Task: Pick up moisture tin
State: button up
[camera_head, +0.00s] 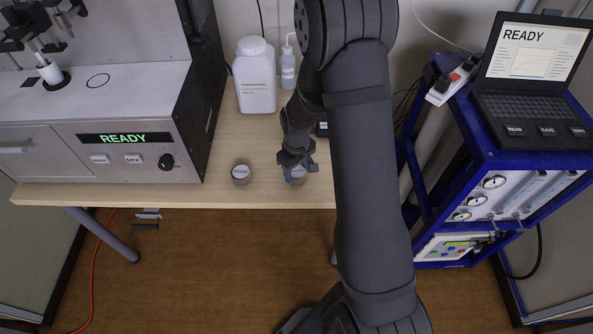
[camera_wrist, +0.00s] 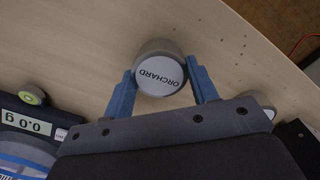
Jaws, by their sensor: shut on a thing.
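A round metal tin with a white lid label reading ORCHARD (camera_wrist: 160,75) is between the two blue fingers of my gripper (camera_wrist: 166,84) in the wrist view. The fingers are shut on its sides. In the head view my gripper (camera_head: 297,166) is low over the front of the wooden bench, with the tin mostly hidden by the fingers. I cannot tell whether the tin touches the bench. A second tin with a labelled lid (camera_head: 241,172) stands on the bench just left of my gripper; its label is too small to read.
The analyser (camera_head: 110,130) with a READY display is at the left. A white jug (camera_head: 255,82) and a wash bottle (camera_head: 288,66) stand behind. A scale display reading 0.0 g (camera_wrist: 38,125) shows in the wrist view. A blue rack (camera_head: 480,150) with a laptop (camera_head: 535,80) is at the right.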

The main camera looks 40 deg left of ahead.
aim_at(296, 170)
notch_tip(296, 170, up, 4)
jog(key=shift+r, duration=0.1)
jog(key=w+d+r, duration=0.6)
jog(key=d+r, duration=0.1)
jog(key=d, duration=0.3)
jog(key=w+a+r, duration=0.2)
jog(key=w+a, duration=0.1)
jog(key=w, duration=0.6)
jog(key=w+a+r, duration=0.2)
jog(key=w+a, duration=0.1)
jog(key=w, duration=0.6)
jog(key=w+a+r, duration=0.1)
jog(key=w+a, duration=0.1)
jog(key=w, duration=0.7)
jog(key=shift+m, duration=0.4)
jog(key=a+f, duration=0.2)
jog(key=a, duration=0.1)
jog(key=s+a+f, duration=0.1)
jog(key=a+f, duration=0.1)
jog(key=a, duration=0.2)
jog(key=a+f, duration=0.2)
jog(key=a, duration=0.2)
jog(key=shift+s+a+f, duration=0.1)
jog(key=shift+s+a, duration=0.05)
jog(key=shift+s, duration=0.2)
jog(key=shift+f, duration=2)
jog(key=shift+f, duration=0.1)
